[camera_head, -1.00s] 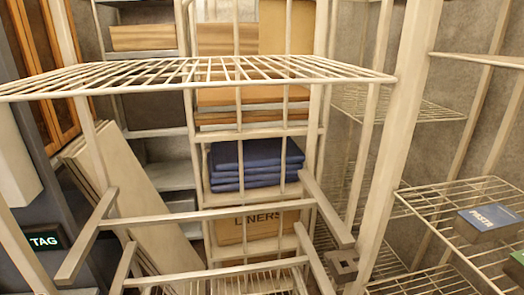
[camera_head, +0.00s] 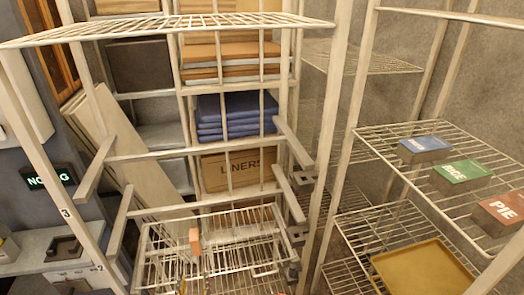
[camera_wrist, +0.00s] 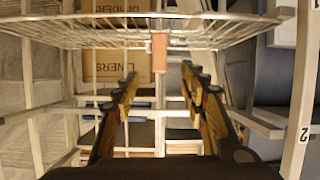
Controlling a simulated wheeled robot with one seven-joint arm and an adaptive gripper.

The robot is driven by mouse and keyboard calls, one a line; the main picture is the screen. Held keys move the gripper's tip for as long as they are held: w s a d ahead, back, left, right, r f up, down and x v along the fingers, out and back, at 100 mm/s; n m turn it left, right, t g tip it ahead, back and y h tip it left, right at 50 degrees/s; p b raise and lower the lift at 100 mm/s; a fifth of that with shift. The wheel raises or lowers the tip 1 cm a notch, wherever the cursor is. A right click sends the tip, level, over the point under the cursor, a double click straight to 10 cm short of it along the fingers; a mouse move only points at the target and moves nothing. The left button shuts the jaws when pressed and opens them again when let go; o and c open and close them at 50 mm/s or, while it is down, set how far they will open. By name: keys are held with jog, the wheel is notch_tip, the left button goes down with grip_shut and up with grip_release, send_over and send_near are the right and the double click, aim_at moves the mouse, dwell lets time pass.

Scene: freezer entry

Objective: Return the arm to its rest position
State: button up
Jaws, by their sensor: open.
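My gripper (camera_wrist: 159,76) shows in the wrist view with its two dark and yellow fingers spread apart and nothing between them. The fingers point toward a wire rack edge, where a pinkish block (camera_wrist: 159,52) hangs or sits just beyond the fingertips. In the head view the pinkish block (camera_head: 195,241) is at the wire basket (camera_head: 250,222), low in the middle. Small yellow bits at the bottom edge of the head view may be my fingertips; I cannot tell. The rest of my arm is hidden there.
An empty wire shelf (camera_head: 110,32) spans the upper left. The right wire shelf (camera_head: 385,150) holds a blue box (camera_head: 424,149), a green box (camera_head: 461,176) and a PIE box (camera_head: 500,212). A yellow tray (camera_head: 422,272) lies below. Rack posts stand close on both sides.

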jog(key=s+d+f+n+g+h, duration=0.15)
jog(key=d+n+h, duration=0.45)
jog(key=d, duration=0.6)
jog(key=s+d+r+g+h, duration=0.1)
jog(key=s+d+r+g, duration=0.25)
jog(key=d, duration=0.35)
jog(key=s+d+r+g+h, duration=0.2)
jog(key=s+d+r+g, duration=0.15)
jog(key=d, duration=0.35)
jog(key=s+d+r+m+y+p, duration=0.1)
jog(key=s+d+r+m+y, duration=0.2)
jog(key=d+r, duration=0.4)
jog(key=s+d+r+m+y+p, duration=0.1)
jog(key=s+d+r+m, duration=0.3)
jog(key=r, duration=1)
jog(key=d+m+t+y, duration=0.1)
jog(key=d+m, duration=0.1)
jog(key=shift+d+r+y, duration=0.3)
jog(key=shift+d+y, duration=0.05)
jog(key=shift+y, duration=0.05)
